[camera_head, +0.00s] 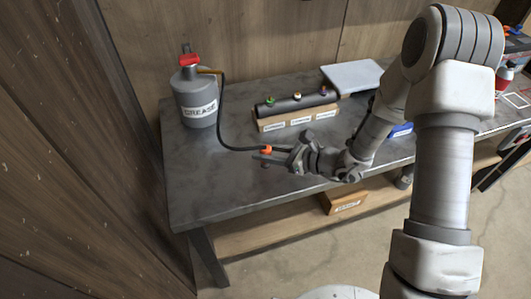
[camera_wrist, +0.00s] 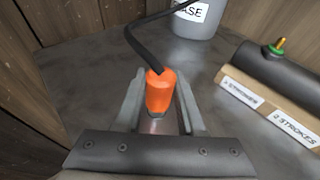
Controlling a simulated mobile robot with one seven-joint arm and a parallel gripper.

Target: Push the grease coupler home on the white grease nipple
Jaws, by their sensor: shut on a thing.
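The orange grease coupler (camera_wrist: 160,92) is between the fingers of my gripper (camera_wrist: 160,108), which is shut on it. The coupler (camera_head: 266,149) and my gripper (camera_head: 270,157) are over the front-middle part of the bench in the head view. A black hose runs from the coupler to the grey grease canister (camera_head: 197,112). The dark pipe (camera_head: 284,105) on a wooden block carries three nipples. The middle one (camera_head: 297,96) looks white-based, though small; the left one (camera_head: 270,100) has a green base. The coupler is apart from all nipples. The wrist view shows only the green-based nipple (camera_wrist: 277,46).
The wooden block (camera_head: 268,125) has stroke-count labels on its front. A pale flat panel (camera_head: 352,77) lies behind it to the right. A wooden wall (camera_head: 70,150) borders the bench on the left. The bench top (camera_head: 210,175) is clear at the front left.

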